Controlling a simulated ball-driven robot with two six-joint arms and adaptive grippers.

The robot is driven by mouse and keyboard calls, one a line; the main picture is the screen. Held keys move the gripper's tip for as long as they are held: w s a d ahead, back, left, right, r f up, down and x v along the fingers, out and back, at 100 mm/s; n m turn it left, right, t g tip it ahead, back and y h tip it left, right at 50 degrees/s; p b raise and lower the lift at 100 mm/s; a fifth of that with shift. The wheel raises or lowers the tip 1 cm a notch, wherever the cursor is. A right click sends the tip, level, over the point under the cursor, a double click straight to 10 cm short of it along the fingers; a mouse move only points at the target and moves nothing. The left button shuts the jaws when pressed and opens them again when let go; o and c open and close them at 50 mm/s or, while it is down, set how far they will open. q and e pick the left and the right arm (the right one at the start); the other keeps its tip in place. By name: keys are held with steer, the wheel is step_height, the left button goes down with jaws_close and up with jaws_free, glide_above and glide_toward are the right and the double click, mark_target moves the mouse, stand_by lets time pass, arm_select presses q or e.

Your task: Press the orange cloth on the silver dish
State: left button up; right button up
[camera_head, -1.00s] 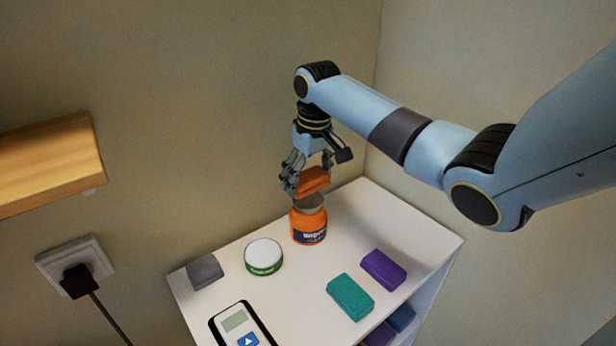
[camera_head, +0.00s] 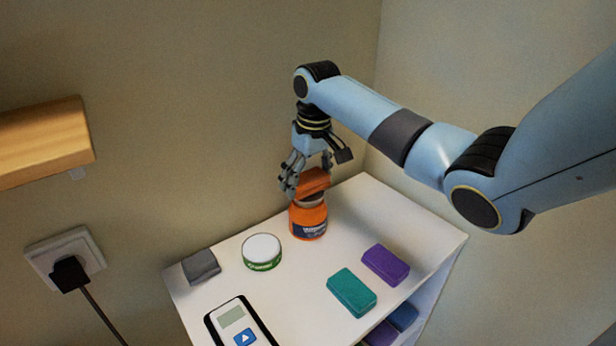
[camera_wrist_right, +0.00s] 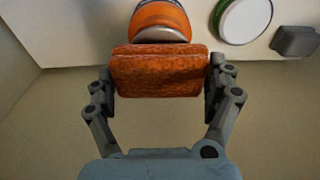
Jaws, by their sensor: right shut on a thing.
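My right gripper (camera_head: 309,175) is shut on the orange cloth (camera_head: 313,183), which looks like a folded block with a rough surface. The cloth spans between both fingers in the right wrist view (camera_wrist_right: 160,72). It is directly above the orange jar (camera_head: 308,222), which has a dark label and a silvery grey top (camera_head: 312,199). The cloth hides part of that top; I cannot tell whether they touch. I make out no separate silver dish. My left gripper is not in view.
On the white cabinet top (camera_head: 225,276) are a white-lidded green tin (camera_head: 262,250), a grey block (camera_head: 201,267), a device with a screen (camera_head: 238,322), a teal block (camera_head: 351,292) and a purple block (camera_head: 386,265). A wooden shelf (camera_head: 40,145) juts from the wall.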

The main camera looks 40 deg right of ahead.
mark_target(307, 176)
steer(key=shift+f+b, duration=0.35)
steer(key=shift+f, duration=0.65)
stand_by(1.1)
step_height(307, 176, up, 5)
steer(key=p, duration=0.6)
steer(key=shift+r, duration=0.15)
steer(key=shift+r+p, duration=0.9)
steer(key=shift+r, duration=0.05)
steer(key=shift+s+f, duration=0.1)
